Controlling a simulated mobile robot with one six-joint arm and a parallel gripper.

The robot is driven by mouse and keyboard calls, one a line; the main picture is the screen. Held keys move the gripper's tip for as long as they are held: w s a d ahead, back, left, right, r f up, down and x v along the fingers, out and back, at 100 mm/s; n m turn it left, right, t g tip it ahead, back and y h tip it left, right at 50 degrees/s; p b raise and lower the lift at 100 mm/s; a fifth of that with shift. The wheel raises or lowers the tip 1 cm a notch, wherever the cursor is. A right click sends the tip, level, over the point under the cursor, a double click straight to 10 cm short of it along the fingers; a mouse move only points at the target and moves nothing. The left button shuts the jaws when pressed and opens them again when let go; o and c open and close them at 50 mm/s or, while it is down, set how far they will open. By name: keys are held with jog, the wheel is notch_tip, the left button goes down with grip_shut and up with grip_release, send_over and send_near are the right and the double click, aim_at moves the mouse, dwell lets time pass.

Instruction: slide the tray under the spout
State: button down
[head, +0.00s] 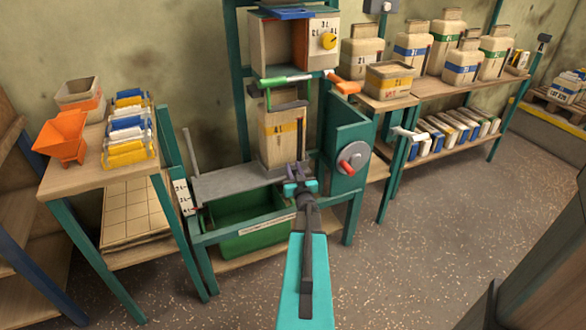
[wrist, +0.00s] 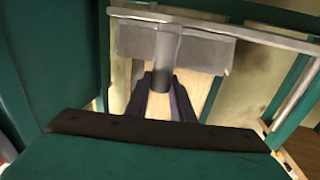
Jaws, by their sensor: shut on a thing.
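My gripper (head: 301,186) is in front of the green-framed stand, at the front right edge of a flat grey tray (head: 235,184). In the wrist view its dark fingers (wrist: 161,96) are shut on a grey upright handle (wrist: 166,55), which joins a grey plate. A beige container (head: 281,140) with a yellow band stands upright at the tray's right end. Above it is a boxy housing (head: 272,44) with a yellow knob. The spout is not clearly told apart below this housing. My gripper hides part of the tray's front edge.
A green bin (head: 250,237) sits below the tray. A green side panel (head: 343,135) with a grey disc and red handle stands close to the right. A side table (head: 75,180) with an orange hopper is at the left. The floor at right is clear.

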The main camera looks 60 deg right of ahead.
jog(key=shift+s+d+r, duration=0.1)
jog(key=shift+s+d, duration=0.1)
jog(key=shift+d, duration=0.05)
jog(key=c, duration=1.5)
grip_release()
jog(key=shift+s, duration=0.1)
jog(key=shift+c, duration=0.2)
jog(key=shift+a, duration=0.1)
jog(key=shift+s+a, duration=0.4)
jog(key=shift+a, duration=0.15)
jog(key=v, duration=1.2)
jog(key=shift+s+p, duration=0.2)
jog(key=shift+p, duration=0.15)
